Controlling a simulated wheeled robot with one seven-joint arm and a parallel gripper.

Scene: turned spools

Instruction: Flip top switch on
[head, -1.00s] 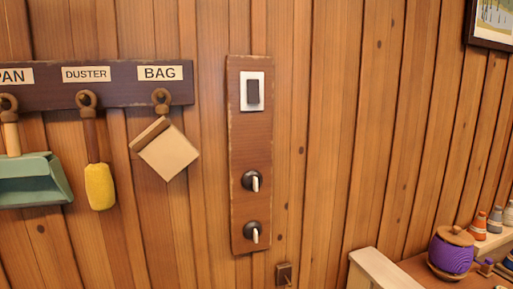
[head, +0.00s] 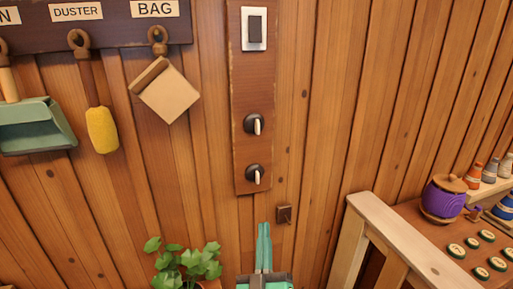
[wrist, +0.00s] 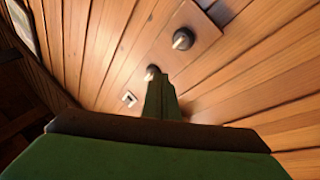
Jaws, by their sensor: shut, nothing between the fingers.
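A tall dark wooden panel (head: 252,88) is fixed upright to the plank wall. At its top is a dark rocker switch (head: 255,30) on a white plate. Below it are an upper round switch (head: 254,124) and a lower round switch (head: 255,174), each dark with a pale lever. The round switches' levers look near upright in the head view. My green gripper (head: 264,230) is shut and empty, below the panel's bottom end in the picture. In the wrist view the fingers (wrist: 162,95) point toward the wall, with two round fittings (wrist: 183,39) beyond them.
A leafy plant (head: 185,264) is at the lower left. A rack with a dustpan (head: 37,127), duster (head: 102,130) and bag (head: 165,92) hangs left. A wooden counter (head: 425,232) stands right.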

